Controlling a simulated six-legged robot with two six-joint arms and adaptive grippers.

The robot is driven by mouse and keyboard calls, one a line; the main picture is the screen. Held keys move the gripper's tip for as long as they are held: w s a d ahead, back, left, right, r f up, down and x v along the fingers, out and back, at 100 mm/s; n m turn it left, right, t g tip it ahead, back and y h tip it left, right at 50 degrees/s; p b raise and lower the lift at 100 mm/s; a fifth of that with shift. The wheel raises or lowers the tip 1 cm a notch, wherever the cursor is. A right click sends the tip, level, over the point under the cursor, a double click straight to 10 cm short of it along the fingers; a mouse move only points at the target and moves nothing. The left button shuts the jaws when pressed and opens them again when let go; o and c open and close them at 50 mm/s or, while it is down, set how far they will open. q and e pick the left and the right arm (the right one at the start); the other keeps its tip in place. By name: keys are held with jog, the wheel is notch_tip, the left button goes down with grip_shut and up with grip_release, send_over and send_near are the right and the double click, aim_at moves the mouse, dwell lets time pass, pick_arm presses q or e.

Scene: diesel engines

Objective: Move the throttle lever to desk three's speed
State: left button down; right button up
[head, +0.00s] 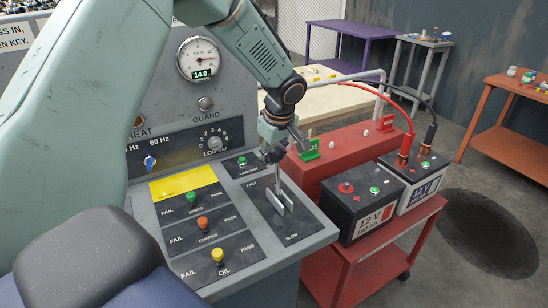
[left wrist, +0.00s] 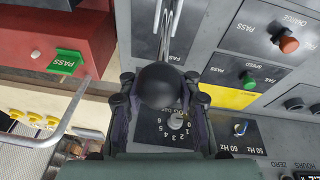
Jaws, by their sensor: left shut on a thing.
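The throttle lever (head: 281,182) rises from a forked bracket on a black plate (head: 298,221) on the console's sloping top. The plate's near end is marked SLOW. My left gripper (head: 274,152) is shut on the lever's top, hiding the knob in the head view. In the left wrist view, the lever's black ball knob (left wrist: 163,85) sits between the fingers of my left gripper (left wrist: 163,98), and its metal shaft (left wrist: 165,30) runs up the picture. My right gripper is not in view.
The console has a voltmeter (head: 202,58), a LOAD dial (head: 214,143), a yellow note (head: 183,184) and green, orange and yellow FAIL/PASS knobs. A red cart (head: 342,262) with two batteries stands close on the right. Purple and orange tables stand behind.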

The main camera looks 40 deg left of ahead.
pick_arm(q)
jog(key=shift+w+r, duration=0.15)
dwell(0.4)
jog(key=c, duration=0.9)
grip_release()
jog(key=v, duration=1.1)
jog(key=shift+d+r, duration=0.1)
jog(key=shift+r, duration=0.25)
jog(key=shift+s, duration=0.25)
